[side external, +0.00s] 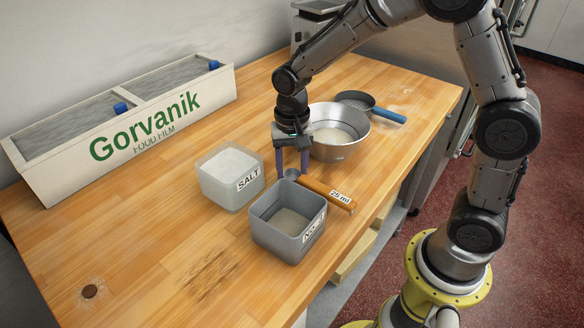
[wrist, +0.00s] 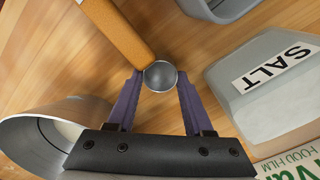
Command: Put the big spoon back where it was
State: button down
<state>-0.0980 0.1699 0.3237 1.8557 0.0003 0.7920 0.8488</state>
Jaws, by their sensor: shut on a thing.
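The spoon (side external: 328,194) has an orange-brown handle marked 25 ml and a small round metal bowl. In the side view it is low by the grey bin, its handle pointing right toward the front edge; I cannot tell whether it touches the table. My gripper (side external: 292,176) points down with its purple fingers at the bowl end. In the wrist view the spoon's metal bowl (wrist: 160,76) sits between the fingertips of my gripper (wrist: 160,84), which is shut on it. The handle (wrist: 115,32) runs to the upper left there.
A salt bin (side external: 231,178) stands left of my gripper, a labelled grey bin (side external: 270,232) in front. A metal mixing bowl (side external: 340,150) with white contents and a blue-handled pan (side external: 388,116) are behind. A film box (side external: 60,170) is at left. The front-left tabletop is mostly clear.

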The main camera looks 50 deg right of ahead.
jog(key=shift+f, duration=0.65)
jog(key=shift+c, duration=1.1)
grip_release()
notch_tip(320, 180, up, 18)
jog(key=s+d+r+t, duration=0.1)
jog(key=s, duration=0.2)
jog(key=s+d+r+n+t, duration=0.1)
jog(key=s+d+r+t, duration=0.15)
jog(key=s, duration=0.55)
jog(key=s+f+n+t, duration=0.2)
jog(key=s+f+n, duration=0.3)
jog(key=s+n, duration=0.2)
jog(key=shift+s+f+n, duration=0.3)
jog(key=shift+s+f, duration=0.1)
jog(key=shift+s, duration=0.85)
